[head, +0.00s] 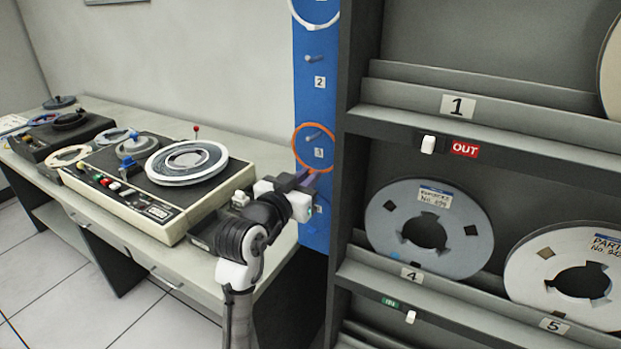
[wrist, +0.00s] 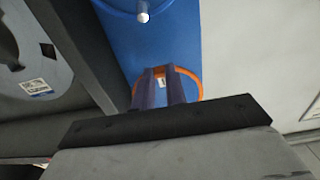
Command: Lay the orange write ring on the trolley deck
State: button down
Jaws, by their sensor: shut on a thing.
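The orange write ring (head: 295,139) is upright against a blue board (head: 315,100), around the peg by label 3. I cannot tell whether it bears on that peg. My gripper (head: 309,178) is at the ring's lower edge and is shut on it. In the wrist view the two dark fingers (wrist: 162,74) reach onto the ring, whose orange rim (wrist: 201,88) shows beside them. The fingers hide part of the ring. I cannot make out a trolley deck in either view.
A grey shelf rack (head: 352,60) with large reels stands close to the right of the board. A desk (head: 100,215) with tape machines (head: 155,190) is at left. A white ring (head: 293,10) hangs higher on the board. A blue ring (wrist: 122,12) hangs by another peg (wrist: 142,14).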

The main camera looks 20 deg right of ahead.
jog(key=shift+a+r, duration=0.1)
jog(key=shift+r, duration=0.05)
jog(key=b+v, duration=0.2)
jog(key=v, duration=1)
dwell(0.7)
dwell(0.4)
